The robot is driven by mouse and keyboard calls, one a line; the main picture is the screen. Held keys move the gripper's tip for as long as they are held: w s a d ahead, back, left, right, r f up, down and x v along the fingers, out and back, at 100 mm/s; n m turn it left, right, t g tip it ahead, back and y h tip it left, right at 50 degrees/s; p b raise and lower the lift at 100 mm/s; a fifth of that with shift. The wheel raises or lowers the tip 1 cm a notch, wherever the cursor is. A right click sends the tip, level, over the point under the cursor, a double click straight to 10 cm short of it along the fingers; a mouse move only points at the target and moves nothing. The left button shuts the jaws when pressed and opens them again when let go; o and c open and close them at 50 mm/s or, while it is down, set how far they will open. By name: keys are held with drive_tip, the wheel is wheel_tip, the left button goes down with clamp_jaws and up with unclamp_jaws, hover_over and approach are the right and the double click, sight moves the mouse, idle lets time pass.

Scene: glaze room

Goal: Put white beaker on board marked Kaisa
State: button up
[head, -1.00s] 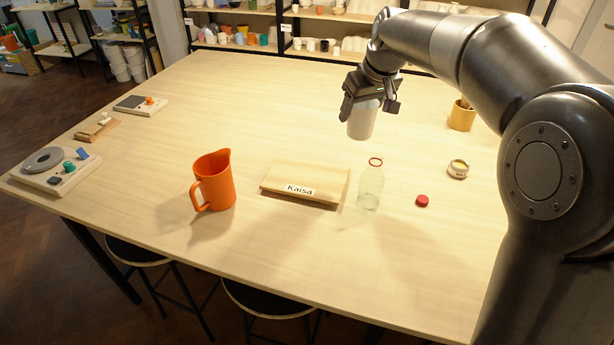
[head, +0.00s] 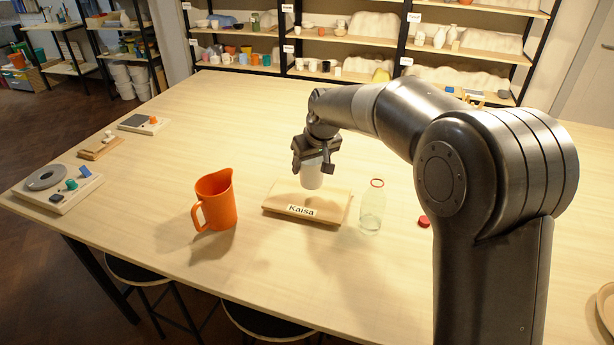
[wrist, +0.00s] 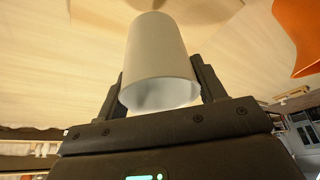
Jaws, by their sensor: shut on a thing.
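The white beaker (head: 312,172) is held upright in my gripper (head: 313,158), over the back part of the wooden board marked Kaisa (head: 335,212). In the wrist view the beaker (wrist: 157,60) sits between the two fingers of my gripper (wrist: 160,90), which are shut on it. The board lies flat on the table with its label on the front edge. I cannot tell whether the beaker's base touches the board or hangs just above it.
An orange jug (head: 217,203) stands left of the board. A clear bottle (head: 372,208) with a red ring stands close at its right, and a red cap (head: 424,221) lies beyond. The table (head: 240,120) is clear behind the board.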

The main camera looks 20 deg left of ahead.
sight(307, 176)
drive_tip(key=shift+a+f, duration=0.35)
drive_tip(key=shift+a, duration=0.15)
drive_tip(key=shift+f, duration=1.9)
drive_tip(key=shift+f, duration=0.2)
drive_tip(key=o, duration=1)
drive_tip(key=v, duration=1.2)
drive_tip(key=shift+r, duration=0.2)
